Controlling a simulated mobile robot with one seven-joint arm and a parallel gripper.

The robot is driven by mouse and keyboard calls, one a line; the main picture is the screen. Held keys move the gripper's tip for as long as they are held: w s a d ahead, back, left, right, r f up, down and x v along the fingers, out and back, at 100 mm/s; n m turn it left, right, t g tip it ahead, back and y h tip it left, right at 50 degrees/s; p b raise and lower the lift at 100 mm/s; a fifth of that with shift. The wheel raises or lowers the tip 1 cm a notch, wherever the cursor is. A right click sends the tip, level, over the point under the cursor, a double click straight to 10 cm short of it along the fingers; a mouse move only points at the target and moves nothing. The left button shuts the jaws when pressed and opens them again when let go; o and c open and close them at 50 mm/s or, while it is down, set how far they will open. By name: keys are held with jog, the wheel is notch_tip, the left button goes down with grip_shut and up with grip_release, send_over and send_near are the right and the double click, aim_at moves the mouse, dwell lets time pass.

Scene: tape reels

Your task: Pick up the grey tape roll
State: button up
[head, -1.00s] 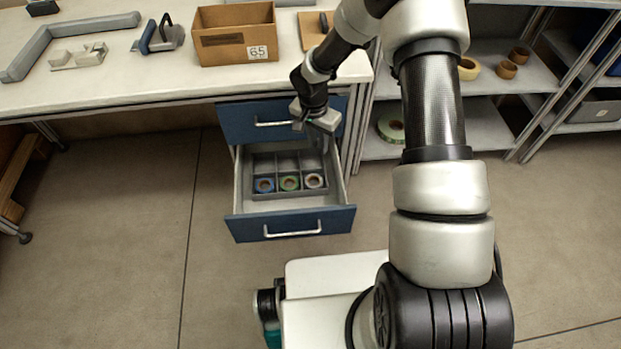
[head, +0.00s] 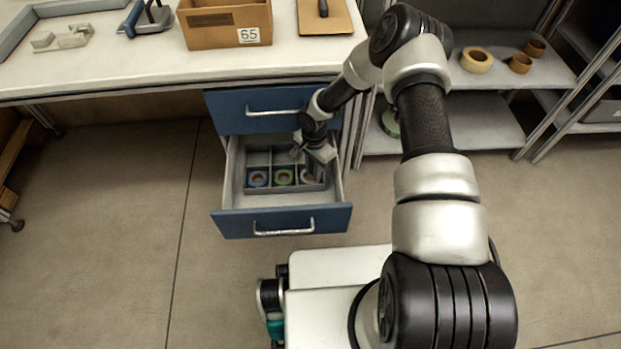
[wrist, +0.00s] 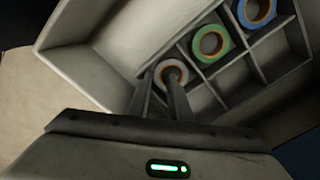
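The grey tape roll (wrist: 179,68), with a brown core, lies in an end compartment of the divided insert in the open drawer. In the head view the grey tape roll (head: 306,176) is partly hidden under my gripper (head: 313,172). In the wrist view my gripper (wrist: 158,76) has its two fingers apart. One fingertip is at the roll's left edge and the other appears over its centre hole. I cannot tell whether they touch it. A green roll (wrist: 211,43) and a blue roll (wrist: 257,12) lie in neighbouring compartments.
The drawer (head: 229,191) is pulled out beneath the worktop (head: 120,62), with a shut drawer (head: 225,108) above it. Its walls and the insert's dividers (wrist: 234,62) stand close around the fingers. A box marked 65 (head: 212,37) stands on the worktop. Shelves (head: 490,125) hold more rolls at the right.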

jog(key=f, duration=0.1)
jog(key=f+b, duration=0.1)
jog(key=f, duration=0.2)
jog(key=shift+w+d+f+b, duration=0.1)
jog(key=shift+d+f+b, duration=0.2)
jog(key=shift+b, duration=0.1)
jog(key=shift+r, duration=0.1)
jog(key=shift+c, duration=0.3)
grip_shut()
